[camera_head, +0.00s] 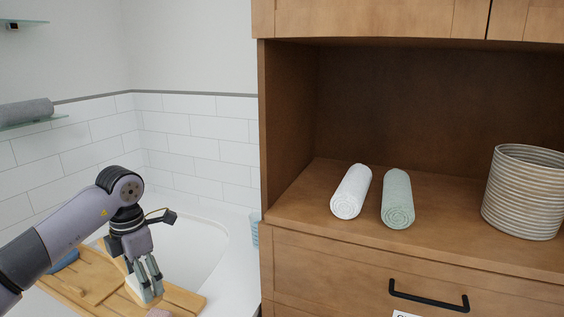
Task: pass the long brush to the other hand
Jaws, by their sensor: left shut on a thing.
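My left gripper (152,288) reaches down over the wooden bath tray at the lower left. Its fingers are shut on a pale, cream-coloured piece (136,287), which I take to be part of the long brush. The fingers cover some of it, and its full length cannot be made out. It is low over the tray; I cannot tell whether it touches the wood. My right gripper is not in view.
The wooden tray (185,299) lies across the white bathtub (205,245). A blue item (66,260) lies on it. A wooden cabinet stands right, its niche holding a white rolled towel (351,192), a green rolled towel (398,199) and a striped basket (522,192).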

